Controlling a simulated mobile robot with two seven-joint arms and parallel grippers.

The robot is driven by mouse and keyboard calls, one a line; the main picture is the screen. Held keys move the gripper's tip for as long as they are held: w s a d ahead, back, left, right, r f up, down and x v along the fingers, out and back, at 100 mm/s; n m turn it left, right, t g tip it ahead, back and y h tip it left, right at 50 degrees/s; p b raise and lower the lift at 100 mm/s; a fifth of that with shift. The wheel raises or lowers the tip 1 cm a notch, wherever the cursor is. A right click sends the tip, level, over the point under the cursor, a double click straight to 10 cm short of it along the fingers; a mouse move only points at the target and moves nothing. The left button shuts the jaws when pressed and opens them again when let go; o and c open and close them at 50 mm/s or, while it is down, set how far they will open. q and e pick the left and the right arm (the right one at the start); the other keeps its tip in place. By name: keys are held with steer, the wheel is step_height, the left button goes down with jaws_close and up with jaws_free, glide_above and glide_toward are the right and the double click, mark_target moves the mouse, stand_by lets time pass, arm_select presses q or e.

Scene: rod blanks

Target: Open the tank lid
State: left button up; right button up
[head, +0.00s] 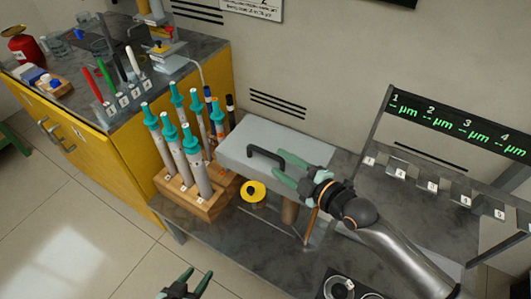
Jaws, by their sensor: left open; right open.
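The tank lid (262,131) is a pale grey, flat slab near the wall at the middle of the bench, and it looks closed. Its black bar handle (262,153) is on the front side. My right gripper (280,166), with green fingers, is open at the right end of the handle. I cannot tell whether the handle is between the fingers or touching them. My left gripper (185,281) is open and empty at the bottom edge of the view, low and far from the lid.
A wooden rack (190,200) of teal-capped rods stands close to the lid's left. A yellow-and-black round item (252,191) sits in front of the tank. On the right are a numbered display (460,128) and labelled slots. A black device (345,288) lies at the bottom.

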mark_target(272, 157)
steer(key=x, duration=0.7)
steer(key=shift+b, duration=0.3)
steer(key=shift+c, duration=0.4)
jaws_close()
stand_by(0.6)
